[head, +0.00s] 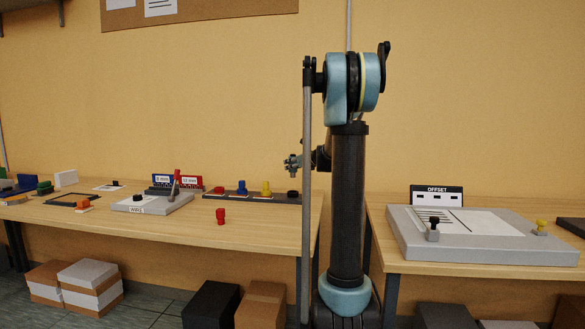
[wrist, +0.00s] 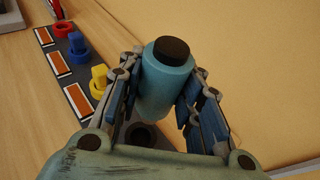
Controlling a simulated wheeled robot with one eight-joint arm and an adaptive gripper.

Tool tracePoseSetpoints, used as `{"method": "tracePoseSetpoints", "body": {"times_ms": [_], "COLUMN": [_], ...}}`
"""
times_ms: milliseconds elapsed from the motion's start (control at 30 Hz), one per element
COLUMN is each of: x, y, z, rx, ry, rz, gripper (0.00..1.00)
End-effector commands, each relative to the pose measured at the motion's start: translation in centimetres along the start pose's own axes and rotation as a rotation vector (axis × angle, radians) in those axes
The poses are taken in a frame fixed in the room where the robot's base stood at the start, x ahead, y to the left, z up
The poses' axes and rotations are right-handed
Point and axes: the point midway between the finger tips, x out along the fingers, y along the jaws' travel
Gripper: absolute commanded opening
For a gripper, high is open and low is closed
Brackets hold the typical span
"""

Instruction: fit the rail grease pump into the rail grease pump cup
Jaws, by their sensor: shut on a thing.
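In the wrist view a teal cylinder with a dark brown top, apparently the rail grease pump (wrist: 167,82), stands between the fingers of my gripper (wrist: 160,92), which is shut on it. A dark round cup (wrist: 141,136), apparently the rail grease pump cup, shows partly below the cylinder, with my fingers and palm hiding some of it. In the head view a black cup (head: 292,195) sits at the right end of the dark rail. My gripper (head: 292,163) is above it there, and the held cylinder cannot be made out clearly.
The dark rail (wrist: 66,66) carries a red cup (wrist: 64,31), a blue piece (wrist: 78,44) and a yellow piece (wrist: 99,79). A loose red piece (head: 221,216) stands on the left table. A grey panel with a red lever (head: 177,177) is left of the rail.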

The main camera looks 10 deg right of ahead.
Motion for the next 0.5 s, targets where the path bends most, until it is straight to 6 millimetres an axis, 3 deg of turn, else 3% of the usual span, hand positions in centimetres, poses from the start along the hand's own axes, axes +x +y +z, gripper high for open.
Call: {"method": "tracePoseSetpoints", "body": {"times_ms": [167, 500], "x": [0.0, 0.8], "y": [0.1, 0.1], "z": [-0.2, -2.6], "rx": [0.001, 0.001], "ry": [0.0, 0.0], "rz": [0.0, 0.0], "gripper": [0.0, 0.0]}}
